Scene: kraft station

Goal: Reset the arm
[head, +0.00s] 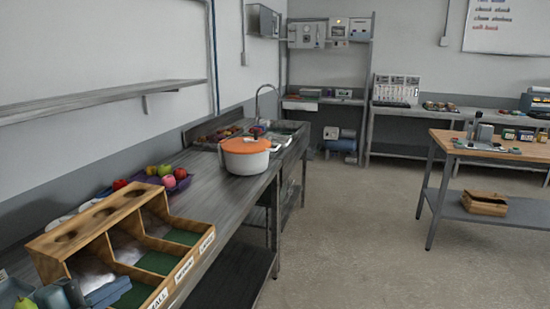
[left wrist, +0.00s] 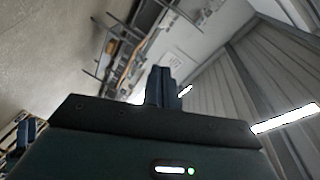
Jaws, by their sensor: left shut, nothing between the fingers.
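My left gripper (head: 110,292) shows at the bottom left of the head view, low at the near end of the wooden sorting box (head: 97,216). Its blue-grey fingers also show in the left wrist view (left wrist: 163,87), closed together with nothing between them. I cannot tell whether it touches the box. The left arm is mostly out of the head view.
A green pear (head: 25,303) is beside the gripper at the bottom edge. A purple tray of fruit (head: 180,181) and a white pot with an orange lid (head: 245,158) stand farther along the counter. A shelf (head: 110,98) runs above. Open floor (head: 345,230) lies right.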

